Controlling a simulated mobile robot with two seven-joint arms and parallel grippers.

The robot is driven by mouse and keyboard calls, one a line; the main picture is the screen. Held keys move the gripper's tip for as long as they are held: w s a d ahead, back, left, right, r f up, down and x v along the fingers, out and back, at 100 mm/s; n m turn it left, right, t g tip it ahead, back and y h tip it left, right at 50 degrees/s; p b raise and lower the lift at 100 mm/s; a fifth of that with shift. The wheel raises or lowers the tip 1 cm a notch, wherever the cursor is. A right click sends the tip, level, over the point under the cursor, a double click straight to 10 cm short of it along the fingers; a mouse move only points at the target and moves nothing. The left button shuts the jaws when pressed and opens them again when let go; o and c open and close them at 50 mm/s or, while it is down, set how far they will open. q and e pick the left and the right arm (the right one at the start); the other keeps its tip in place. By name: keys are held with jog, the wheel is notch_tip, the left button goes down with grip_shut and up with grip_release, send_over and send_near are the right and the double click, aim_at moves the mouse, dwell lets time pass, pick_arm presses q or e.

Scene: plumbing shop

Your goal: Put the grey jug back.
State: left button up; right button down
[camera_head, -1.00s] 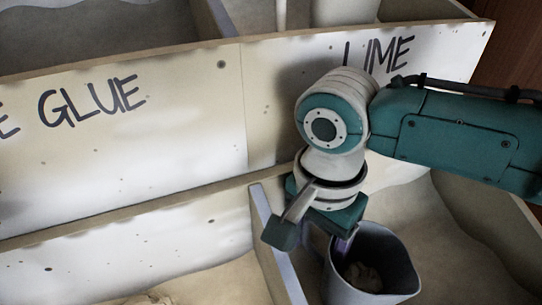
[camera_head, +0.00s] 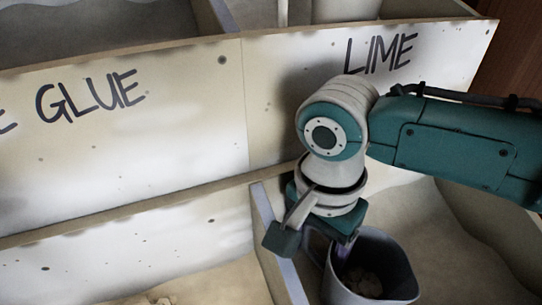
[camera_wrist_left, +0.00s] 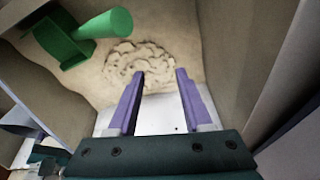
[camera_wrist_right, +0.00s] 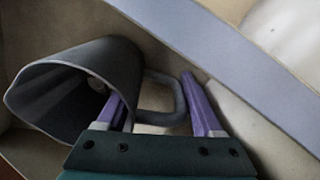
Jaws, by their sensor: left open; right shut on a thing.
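The grey jug (camera_head: 396,262) is in the right-hand lower bin in the head view, its open mouth facing up, with lumpy contents inside. My right gripper (camera_head: 335,240) is at the jug's left side, by the divider. In the right wrist view the jug (camera_wrist_right: 90,75) lies left of centre, and my right gripper (camera_wrist_right: 150,90) is shut on its handle (camera_wrist_right: 160,118), with a finger on either side. Whether the jug's base touches the bin floor is hidden. My left gripper (camera_wrist_left: 161,75) is open and empty, seen only in the left wrist view.
A divider (camera_head: 277,245) stands close left of my right gripper. Behind are boards marked GLUE (camera_head: 90,95) and LIME (camera_head: 380,55). The left wrist view shows a green scoop (camera_wrist_left: 85,35) and a pale heap (camera_wrist_left: 140,60) in a bin.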

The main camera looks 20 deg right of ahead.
jog(key=shift+f, duration=0.15)
jog(key=shift+c, duration=1)
grip_release()
jog(key=shift+o, duration=1)
jog(key=shift+s+d, duration=0.15)
jog(key=shift+r+p, duration=0.3)
jog(key=shift+p, duration=0.05)
notch_tip(320, 180, up, 9)
jog(key=p, duration=0.7)
jog(key=shift+f+p, duration=0.2)
jog(key=shift+p, duration=0.1)
jog(key=shift+r+p, duration=0.3)
jog(key=shift+r, duration=0.1)
